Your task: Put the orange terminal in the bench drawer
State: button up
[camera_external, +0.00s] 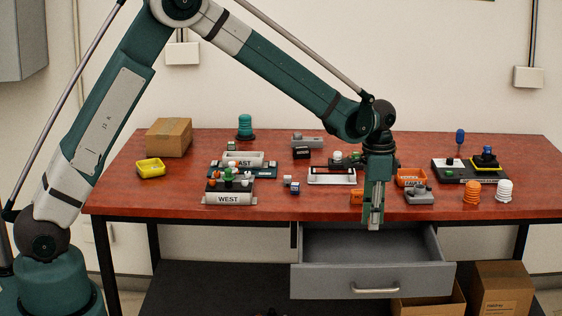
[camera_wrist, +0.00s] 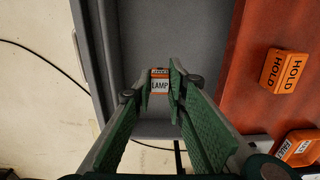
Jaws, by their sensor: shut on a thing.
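The orange terminal (camera_wrist: 160,82), a small block with a white label reading LAMP, sits between my fingertips in the wrist view. My gripper (camera_external: 375,224) is shut on it and points down at the bench's front edge, over the open drawer; it also shows in the wrist view (camera_wrist: 160,88). In the external view the held terminal is too small to make out. The grey bench drawer (camera_external: 372,281) is pulled out, with its bare floor (camera_wrist: 150,40) visible below the terminal. No thing is seen lying in the visible part of the drawer.
An orange block labelled HOLD (camera_wrist: 283,72) stands on the red bench (camera_external: 275,205) near its front edge. Another orange item (camera_external: 410,178) is to its right, beside a grey device (camera_external: 419,195). Boxes (camera_external: 500,289) stand below, right of the drawer.

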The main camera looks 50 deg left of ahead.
aim_at(370, 258)
jog(key=shift+f, duration=1.5)
jog(key=shift+f+b, duration=0.65)
jog(key=shift+f, duration=2.5)
jog(key=shift+f, duration=0.1)
jog(key=shift+f+b, duration=0.4)
jog(key=shift+f, duration=1.35)
jog(key=shift+f, duration=0.15)
jog(key=o, duration=0.8)
